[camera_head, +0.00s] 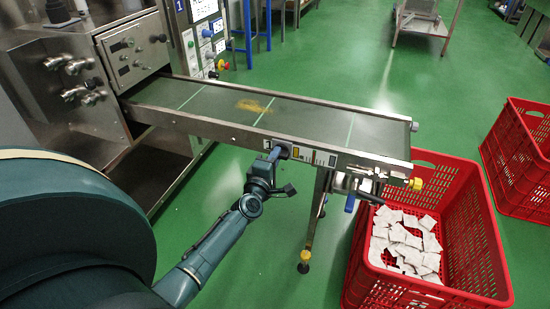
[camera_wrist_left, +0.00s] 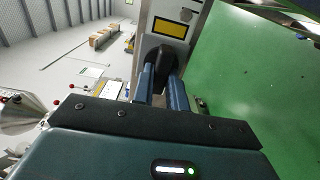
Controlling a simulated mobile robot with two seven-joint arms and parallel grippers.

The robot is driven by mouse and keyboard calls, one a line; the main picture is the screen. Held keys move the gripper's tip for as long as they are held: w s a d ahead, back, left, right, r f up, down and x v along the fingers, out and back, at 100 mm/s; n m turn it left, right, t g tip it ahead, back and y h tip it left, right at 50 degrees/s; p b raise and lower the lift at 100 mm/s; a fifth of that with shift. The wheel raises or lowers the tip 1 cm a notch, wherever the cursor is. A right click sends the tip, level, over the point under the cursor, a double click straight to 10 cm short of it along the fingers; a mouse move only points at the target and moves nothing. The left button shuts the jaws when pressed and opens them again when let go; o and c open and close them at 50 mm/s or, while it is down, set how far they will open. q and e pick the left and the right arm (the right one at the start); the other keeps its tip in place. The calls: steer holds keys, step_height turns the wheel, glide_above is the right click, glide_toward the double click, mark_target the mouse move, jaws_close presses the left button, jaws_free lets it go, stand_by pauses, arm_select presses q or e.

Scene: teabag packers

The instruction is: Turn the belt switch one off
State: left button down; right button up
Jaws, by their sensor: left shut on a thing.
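The belt switch (camera_wrist_left: 161,64) is a dark knob on the side plate of the conveyor, below a yellow label (camera_wrist_left: 174,28) in the left wrist view. My left gripper (camera_wrist_left: 162,80) has its two blue fingers on either side of the knob and is shut on it. In the head view my left gripper (camera_head: 273,157) reaches the near side of the conveyor (camera_head: 320,120) at the switch panel; the gripper and hand partly hide the switch there. The switch's exact setting cannot be told. My right gripper is not in view.
A red crate (camera_head: 480,255) with several white teabags (camera_head: 405,240) stands under the belt's right end. Another red crate (camera_head: 525,145) stands farther right. A steel machine (camera_head: 70,75) is at the left. Yellow-brown bits (camera_head: 254,106) lie on the belt. Green floor is open in front.

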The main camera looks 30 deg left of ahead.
arm_select(q)
steer(key=c, duration=1.4)
jaws_free()
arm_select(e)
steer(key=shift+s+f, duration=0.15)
